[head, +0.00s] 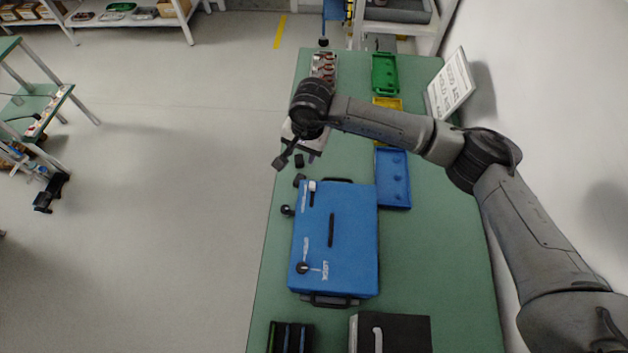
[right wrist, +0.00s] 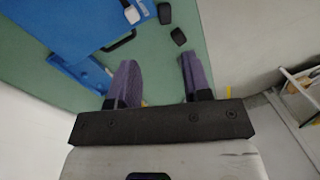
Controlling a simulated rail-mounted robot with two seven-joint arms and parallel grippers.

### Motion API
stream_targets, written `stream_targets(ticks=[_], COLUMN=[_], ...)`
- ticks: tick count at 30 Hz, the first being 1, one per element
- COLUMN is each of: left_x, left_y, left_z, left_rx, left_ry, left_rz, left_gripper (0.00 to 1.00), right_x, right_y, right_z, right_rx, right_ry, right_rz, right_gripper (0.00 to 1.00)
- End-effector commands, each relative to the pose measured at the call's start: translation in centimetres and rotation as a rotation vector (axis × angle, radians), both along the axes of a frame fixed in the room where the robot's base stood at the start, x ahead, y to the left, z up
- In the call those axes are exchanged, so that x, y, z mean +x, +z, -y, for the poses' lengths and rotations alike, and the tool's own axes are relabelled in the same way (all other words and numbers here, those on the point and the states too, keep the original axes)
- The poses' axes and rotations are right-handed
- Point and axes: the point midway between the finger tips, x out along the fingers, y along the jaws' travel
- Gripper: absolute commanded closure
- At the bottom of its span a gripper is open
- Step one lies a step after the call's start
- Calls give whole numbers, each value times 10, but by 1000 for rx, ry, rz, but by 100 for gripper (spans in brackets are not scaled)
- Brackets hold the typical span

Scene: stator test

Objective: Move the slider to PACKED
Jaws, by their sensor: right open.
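A blue box (head: 355,240) lies on the green table, with a dark handle at each end. A small white block (head: 312,186), which looks like the slider, sits at the far end of a short dark slot in its top. White lettering lies along the box top, too small to read fully; I cannot make out PACKED. My right gripper (head: 288,161) is open and empty, above the table beyond the box's far left corner and apart from the slider. In the right wrist view, the white block (right wrist: 132,14) shows at the top, left of the open fingers (right wrist: 158,75). My left gripper is not in view.
Blue (head: 393,180) and green (head: 385,74) trays line the right. A dark case (head: 405,333) stands in front.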

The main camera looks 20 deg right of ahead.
Motion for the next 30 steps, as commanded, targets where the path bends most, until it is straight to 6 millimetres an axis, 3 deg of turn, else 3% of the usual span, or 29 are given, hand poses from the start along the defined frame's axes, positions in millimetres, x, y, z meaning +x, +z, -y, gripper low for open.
stream_targets(ticks=[4,11,30], left_x=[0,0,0], left_y=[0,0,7], left_z=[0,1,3], left_rx=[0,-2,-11], left_ry=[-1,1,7], left_rz=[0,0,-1], left_gripper=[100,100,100], right_x=[-14,-15,-15], right_y=[-1,-8,-113], right_z=[18,18,18], right_rx=[-118,-126,-123], right_ry=[158,257,257], right_rz=[-76,-77,-77], right_gripper=[55,55,55])
